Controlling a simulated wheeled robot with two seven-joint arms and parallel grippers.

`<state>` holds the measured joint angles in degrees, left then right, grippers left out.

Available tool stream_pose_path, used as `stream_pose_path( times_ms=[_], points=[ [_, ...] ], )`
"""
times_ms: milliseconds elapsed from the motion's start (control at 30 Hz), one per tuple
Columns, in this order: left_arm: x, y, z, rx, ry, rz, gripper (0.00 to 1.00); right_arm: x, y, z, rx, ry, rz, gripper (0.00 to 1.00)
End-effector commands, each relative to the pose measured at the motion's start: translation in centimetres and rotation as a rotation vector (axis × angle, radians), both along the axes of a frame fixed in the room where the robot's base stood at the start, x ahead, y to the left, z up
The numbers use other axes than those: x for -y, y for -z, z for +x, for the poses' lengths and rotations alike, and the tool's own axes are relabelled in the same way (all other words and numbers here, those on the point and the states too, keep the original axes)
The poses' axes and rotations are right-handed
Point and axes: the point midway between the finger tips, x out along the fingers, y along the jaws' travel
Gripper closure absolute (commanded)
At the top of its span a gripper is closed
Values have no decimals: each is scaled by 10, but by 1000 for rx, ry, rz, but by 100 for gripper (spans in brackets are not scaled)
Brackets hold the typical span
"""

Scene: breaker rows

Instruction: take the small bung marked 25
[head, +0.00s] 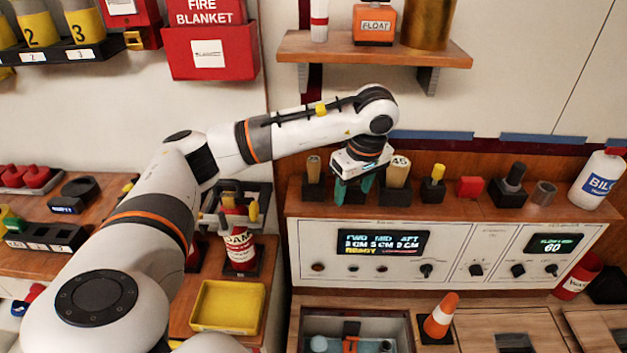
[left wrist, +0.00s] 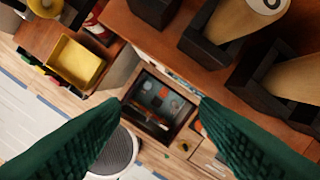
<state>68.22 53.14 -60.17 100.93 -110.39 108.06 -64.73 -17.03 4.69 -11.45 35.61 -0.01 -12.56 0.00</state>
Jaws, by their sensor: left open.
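I cannot read the mark 25 on any bung. A small tan bung (head: 314,168) stands in a black holder on the wooden ledge, and its mark is not readable. A tan bung marked 45 (head: 397,172) stands in a black holder to the right. My left gripper (head: 353,192) is between these two, pointing down at the ledge with green fingers. In the left wrist view its fingers (left wrist: 160,103) are wide apart with nothing between them. That view shows a tan bung with a cut-off round label (left wrist: 230,18) and another tan bung (left wrist: 297,80). My right gripper is out of view.
The ledge (head: 460,208) also carries a yellow-topped item (head: 434,182), a red block (head: 469,187) and a black knob-like piece (head: 515,178). A shelf (head: 375,52) hangs above the arm. A panel with displays (head: 385,243) is below. A yellow tray (head: 228,306) stands lower left.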

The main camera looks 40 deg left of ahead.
Motion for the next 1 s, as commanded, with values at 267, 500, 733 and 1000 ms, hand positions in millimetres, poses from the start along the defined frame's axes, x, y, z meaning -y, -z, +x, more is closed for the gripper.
stream_pose_path(
  times_ms=[267,500,733,1000],
  points=[
    [-47,-15,4,13,12,99,44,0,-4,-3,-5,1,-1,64],
    [-97,-15,19,13,11,95,44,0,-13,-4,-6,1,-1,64],
    [-128,-14,29,14,15,95,44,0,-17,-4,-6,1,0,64],
    [-138,6,31,11,17,94,44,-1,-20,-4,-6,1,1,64]
  ],
)
